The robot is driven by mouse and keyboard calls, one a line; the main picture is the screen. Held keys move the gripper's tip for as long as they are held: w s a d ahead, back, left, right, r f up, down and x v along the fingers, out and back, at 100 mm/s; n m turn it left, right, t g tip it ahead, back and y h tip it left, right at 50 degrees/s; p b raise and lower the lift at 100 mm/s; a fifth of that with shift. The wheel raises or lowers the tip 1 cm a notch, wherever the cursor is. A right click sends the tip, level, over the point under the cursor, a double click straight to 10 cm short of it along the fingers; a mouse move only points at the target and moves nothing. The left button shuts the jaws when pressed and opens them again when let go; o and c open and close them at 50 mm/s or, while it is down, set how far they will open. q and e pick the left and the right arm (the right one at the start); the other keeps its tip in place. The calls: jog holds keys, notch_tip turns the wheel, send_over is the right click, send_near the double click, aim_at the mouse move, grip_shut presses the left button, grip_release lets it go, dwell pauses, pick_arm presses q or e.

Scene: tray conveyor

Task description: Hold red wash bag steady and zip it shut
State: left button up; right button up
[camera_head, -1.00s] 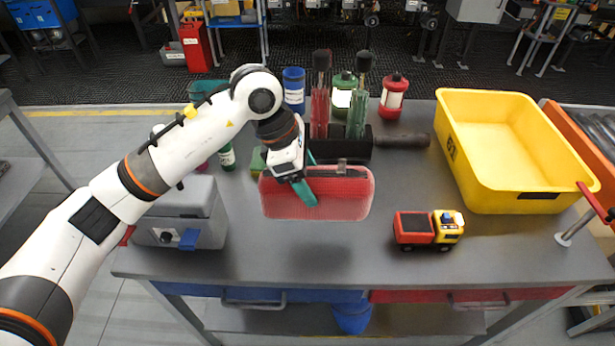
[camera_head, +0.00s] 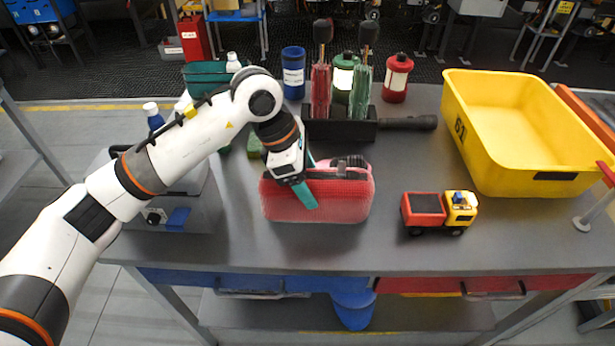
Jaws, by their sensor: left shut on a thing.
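The red wash bag (camera_head: 340,203) is in the middle of the head view, over the grey workbench. It looks upright, and pink and dark parts show at its top; I cannot make out the zip or how far it is closed. My left gripper (camera_head: 308,196) reaches in from the left and is shut on the bag, its teal finger lying against the left part of the front. The gripper hides part of the bag's top left. My right gripper is not in view.
A toy truck (camera_head: 438,212) stands right of the bag, and a large yellow bin (camera_head: 475,150) is farther right. Behind the bag are a black holder (camera_head: 325,130) with tools and several bottles. A grey case (camera_head: 190,215) sits left, partly under my arm. The bench front is clear.

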pick_arm(q)
jog(key=shift+f+b, duration=0.55)
jog(key=shift+f, duration=0.4)
jog(key=shift+f, duration=0.1)
jog(key=shift+f+b, duration=0.3)
jog(key=shift+b, duration=0.1)
jog(key=o, duration=1.2)
jog(key=shift+c, duration=0.2)
jog(key=c, duration=1.2)
jog(key=shift+o, duration=0.2)
